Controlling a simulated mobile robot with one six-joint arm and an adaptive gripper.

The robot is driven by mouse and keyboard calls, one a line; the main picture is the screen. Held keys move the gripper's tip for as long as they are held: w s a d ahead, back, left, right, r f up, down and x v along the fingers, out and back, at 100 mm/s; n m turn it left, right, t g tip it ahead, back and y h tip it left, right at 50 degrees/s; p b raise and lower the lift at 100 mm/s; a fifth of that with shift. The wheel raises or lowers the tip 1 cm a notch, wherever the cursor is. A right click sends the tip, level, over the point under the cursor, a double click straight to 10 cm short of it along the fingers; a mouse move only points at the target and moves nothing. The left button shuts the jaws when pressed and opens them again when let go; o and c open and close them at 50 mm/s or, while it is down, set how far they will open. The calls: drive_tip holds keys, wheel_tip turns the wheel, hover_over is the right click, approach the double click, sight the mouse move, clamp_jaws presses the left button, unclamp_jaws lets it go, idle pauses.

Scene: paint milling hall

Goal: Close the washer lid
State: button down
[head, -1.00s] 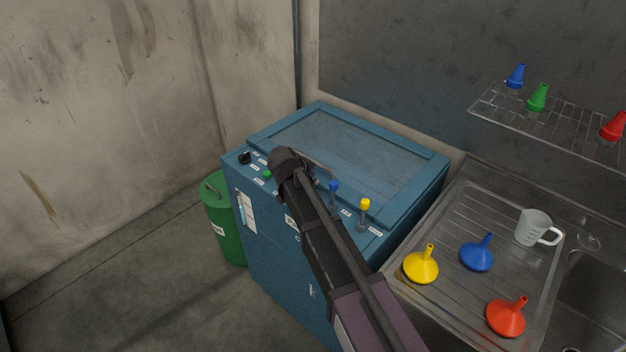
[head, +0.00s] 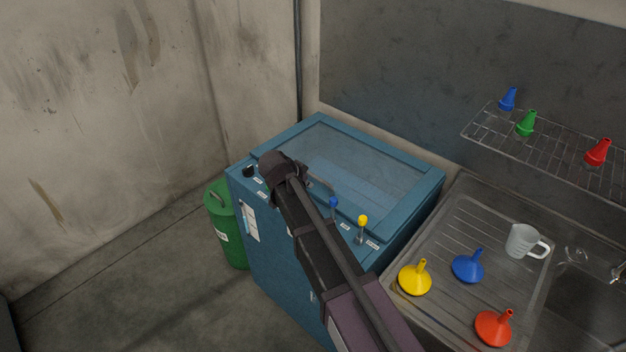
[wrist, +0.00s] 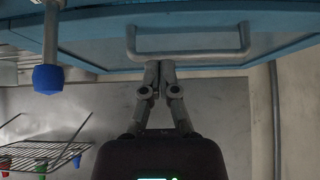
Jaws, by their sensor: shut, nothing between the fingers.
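The washer lid (head: 386,147), a blue frame with a clear window, lies flat or nearly flat on the blue washer (head: 285,255). I cannot tell whether it is fully seated. Its grey handle (head: 322,186) is at the front edge and also shows in the wrist view (wrist: 208,57). My gripper (wrist: 160,66) is shut and empty, its fingertips at the handle bar; contact is unclear. In the head view my arm hides the fingers.
A blue-knobbed lever (head: 334,204) and a yellow-knobbed lever (head: 362,224) stand on the front panel. A green drum (head: 224,230) is left of the washer. At right are a steel sink (head: 510,300) with funnels and a jug, and a wire shelf (head: 555,140).

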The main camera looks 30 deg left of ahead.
drive_tip(key=shift+s+p+v, duration=0.25)
drive_tip(key=shift+p+v, duration=1.45)
drive_tip(key=shift+v, duration=1.15)
drive_tip(key=shift+f, duration=0.2)
drive_tip(key=w+d+f+g, duration=0.1)
drive_tip(key=d, duration=0.8)
drive_tip(key=w+d+g, duration=0.1)
drive_tip(key=w+d, duration=0.1)
drive_tip(key=d, duration=0.6)
drive_tip(key=w+d+f+n+g, duration=0.1)
drive_tip(key=w+d+g, duration=0.1)
drive_tip(key=d, duration=0.7)
drive_tip(key=shift+d+f+h, duration=0.3)
drive_tip(key=shift+f, duration=0.1)
drive_tip(key=s+d+n+g+y, duration=0.1)
drive_tip(key=s+d, duration=0.3)
drive_tip(key=d, duration=0.8)
drive_tip(key=s+d+f+n+g+y, duration=0.1)
drive_tip(key=s+d, duration=0.3)
drive_tip(key=d, duration=0.9)
drive_tip(key=shift+s+f+g+y, duration=0.2)
drive_tip(key=shift+g+y, duration=0.2)
drive_tip(key=shift+g, duration=0.3)
drive_tip(key=shift+d, duration=0.1)
